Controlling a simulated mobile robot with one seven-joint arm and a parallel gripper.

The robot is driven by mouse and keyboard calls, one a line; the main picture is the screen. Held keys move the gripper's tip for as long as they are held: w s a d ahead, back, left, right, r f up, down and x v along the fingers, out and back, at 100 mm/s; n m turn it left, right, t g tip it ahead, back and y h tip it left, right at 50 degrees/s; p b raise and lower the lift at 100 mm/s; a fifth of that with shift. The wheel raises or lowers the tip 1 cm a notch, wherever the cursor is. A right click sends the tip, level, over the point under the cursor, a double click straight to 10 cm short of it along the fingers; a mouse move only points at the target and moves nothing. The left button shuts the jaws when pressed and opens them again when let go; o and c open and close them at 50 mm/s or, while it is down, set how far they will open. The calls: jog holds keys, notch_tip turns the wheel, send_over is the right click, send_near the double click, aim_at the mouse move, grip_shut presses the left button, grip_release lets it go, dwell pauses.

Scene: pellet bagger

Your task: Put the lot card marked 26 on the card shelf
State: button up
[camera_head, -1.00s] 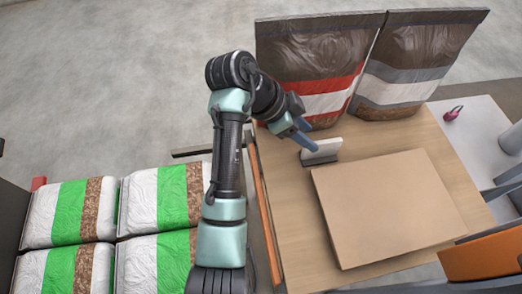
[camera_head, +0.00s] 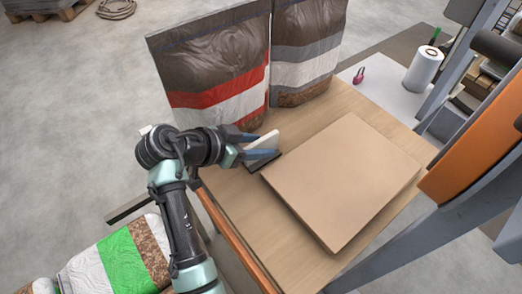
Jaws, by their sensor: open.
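A small white card (camera_head: 265,140) stands on edge in a dark base (camera_head: 264,162) on the wooden table, beside the cardboard sheet; no number on it can be read from here. My gripper (camera_head: 268,147) is open at the card, its bluish fingers beside it. I cannot tell whether the fingers touch the card. The gripper partly hides the card and its base. I cannot make out a card shelf in this view.
A brown cardboard slab (camera_head: 343,178) covers much of the table (camera_head: 232,197). Two filled pellet bags, one red-striped (camera_head: 214,85) and one grey-striped (camera_head: 305,55), stand behind my gripper. A white roll (camera_head: 424,70), a pink padlock-like item (camera_head: 358,76) and an orange machine part (camera_head: 470,158) are at the right.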

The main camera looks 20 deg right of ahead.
aim_at(270, 144)
jog(key=x, duration=0.4)
jog(key=shift+w+d+f+b, duration=0.2)
jog(key=shift+b, duration=0.2)
grip_shut()
